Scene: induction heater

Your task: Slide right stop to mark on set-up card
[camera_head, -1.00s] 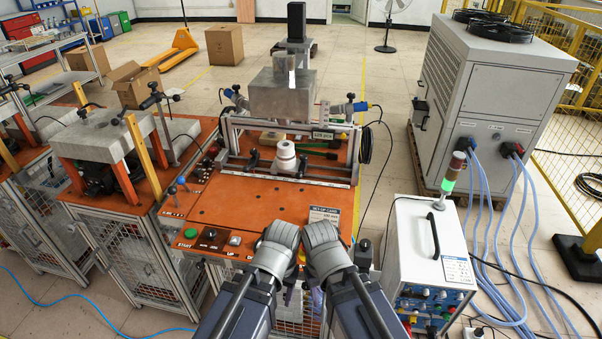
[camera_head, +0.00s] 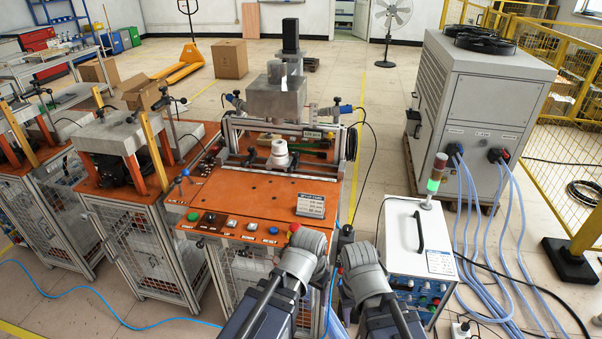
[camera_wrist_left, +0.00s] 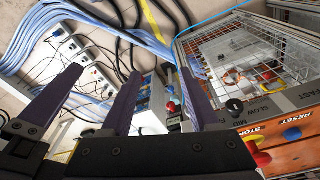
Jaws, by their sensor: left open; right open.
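The right stop (camera_head: 295,161) is a small dark piece on the front rail of the fixture, to the right of the white cylinder (camera_head: 279,154). The set-up card (camera_head: 311,205) lies at the right front of the orange bench top; its mark is too small to read. My left gripper (camera_head: 308,246) is in front of the bench's right front corner, below the card. Its open purple fingers (camera_wrist_left: 160,77) show in the left wrist view with nothing between them. My right gripper (camera_head: 359,262) is right of the bench and empty; its fingertips are hidden in the head view.
Buttons and a red knob (camera_head: 294,227) line the bench's front edge. A white power unit (camera_head: 405,250) with a signal lamp (camera_head: 435,175) stands close on the right, with blue hoses behind it. A tall grey chiller (camera_head: 490,95) stands farther back. The orange bench top (camera_head: 245,195) is mostly clear.

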